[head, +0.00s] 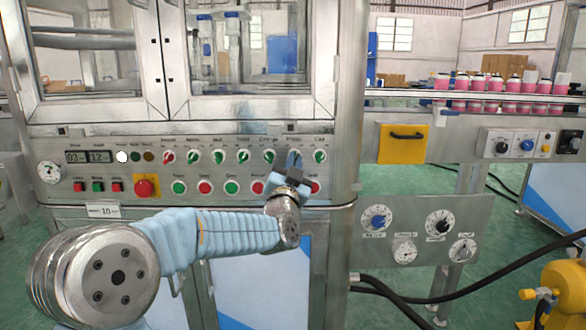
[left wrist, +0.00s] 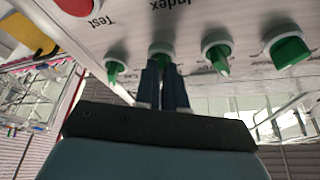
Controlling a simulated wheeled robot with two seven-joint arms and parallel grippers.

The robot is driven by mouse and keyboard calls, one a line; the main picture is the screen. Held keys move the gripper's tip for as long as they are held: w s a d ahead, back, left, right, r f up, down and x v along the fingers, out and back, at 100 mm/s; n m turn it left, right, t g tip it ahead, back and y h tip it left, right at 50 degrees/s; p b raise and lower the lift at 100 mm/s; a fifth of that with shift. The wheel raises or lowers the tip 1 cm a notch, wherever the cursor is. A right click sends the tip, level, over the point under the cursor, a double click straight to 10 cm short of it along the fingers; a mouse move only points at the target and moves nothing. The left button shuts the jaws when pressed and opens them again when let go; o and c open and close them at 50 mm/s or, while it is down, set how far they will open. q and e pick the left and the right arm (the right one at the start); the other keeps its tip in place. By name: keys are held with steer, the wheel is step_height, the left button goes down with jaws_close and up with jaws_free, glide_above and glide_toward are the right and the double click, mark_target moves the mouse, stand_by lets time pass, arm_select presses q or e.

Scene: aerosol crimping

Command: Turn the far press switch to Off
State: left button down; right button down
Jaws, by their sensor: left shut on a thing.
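The far press switch is a green rotary knob in a row on the machine's front panel (head: 105,165). In the head view it lies behind my left gripper (head: 292,160), near the right end of the row. In the left wrist view the knob (left wrist: 160,50) shows just beyond the fingertips. My left gripper (left wrist: 162,68) is shut on it, with a finger on each side. The fingers hide most of its handle, so I cannot tell its setting. My right gripper is not in view.
Close neighbours are a green knob (head: 320,157) to the right and another (head: 268,157) to the left. Push buttons, including a red one (head: 204,188), sit below. A red emergency button (head: 145,187) and a yellow box (head: 402,144) are farther off.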

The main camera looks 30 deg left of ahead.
arm_select(q)
steer(key=shift+w+d+n+g+y+b, duration=0.1)
steer(key=shift+n+g+y+b, duration=0.9)
steer(key=shift+n, duration=1.65)
steer(key=shift+w+d+n+g+y+b, duration=0.15)
steer(key=shift+n+g+y+b, duration=0.4)
steer(key=shift+n+y+b, duration=1.45)
steer(key=shift+s+d+n+g+y+b, duration=0.1)
steer(key=shift+n+g+y+b, duration=0.6)
steer(key=shift+n, duration=2.55)
steer(key=shift+n+g, duration=0.25)
steer(key=shift+n, duration=0.15)
steer(key=c, duration=1.2)
jaws_free()
